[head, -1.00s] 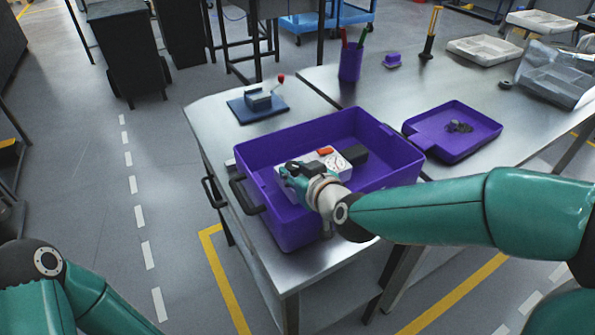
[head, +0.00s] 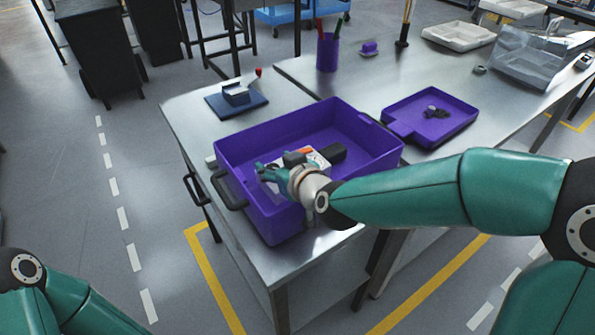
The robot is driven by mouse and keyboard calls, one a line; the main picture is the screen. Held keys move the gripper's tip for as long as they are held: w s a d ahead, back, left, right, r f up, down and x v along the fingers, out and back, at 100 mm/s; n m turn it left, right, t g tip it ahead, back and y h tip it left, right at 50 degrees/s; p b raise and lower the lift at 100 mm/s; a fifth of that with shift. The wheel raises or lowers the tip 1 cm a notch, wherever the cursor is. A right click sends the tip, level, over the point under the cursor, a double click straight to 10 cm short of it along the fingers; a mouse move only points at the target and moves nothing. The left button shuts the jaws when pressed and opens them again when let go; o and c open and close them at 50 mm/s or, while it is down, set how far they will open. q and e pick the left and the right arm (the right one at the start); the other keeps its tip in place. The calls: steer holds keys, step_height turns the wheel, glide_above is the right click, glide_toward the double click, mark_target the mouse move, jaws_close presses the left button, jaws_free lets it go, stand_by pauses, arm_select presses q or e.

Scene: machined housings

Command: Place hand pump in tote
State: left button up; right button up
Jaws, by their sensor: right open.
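The purple tote (head: 230,158) stands on the near metal table. Inside it lies a white unit with a round dial face (head: 318,160) and an orange-red part, with a black block (head: 332,152) at its right. I cannot tell for certain whether either is the hand pump. My right gripper (head: 266,176) is over the left part of the tote's inside, left of the white unit. It is open and looks empty. My right wrist partly covers the unit and the tote's near wall. My left arm shows at the lower left, its gripper out of view.
A blue-based fixture (head: 237,99) with a red-knobbed lever stands behind the tote. A purple tray (head: 400,118) with small dark parts lies to the right. A purple pen cup (head: 327,54), a yellow-handled tool (head: 405,25) and a clear bin (head: 540,60) stand farther back.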

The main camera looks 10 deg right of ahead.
steer(key=p+v, duration=0.1)
steer(key=v, duration=1)
steer(key=shift+s+d+r, duration=0.15)
steer(key=shift+s+r, duration=0.1)
steer(key=shift+s, duration=0.05)
arm_select(q)
steer(key=shift+r, duration=0.9)
arm_select(e)
steer(key=shift+s, duration=0.15)
arm_select(q)
steer(key=shift+s, duration=0.1)
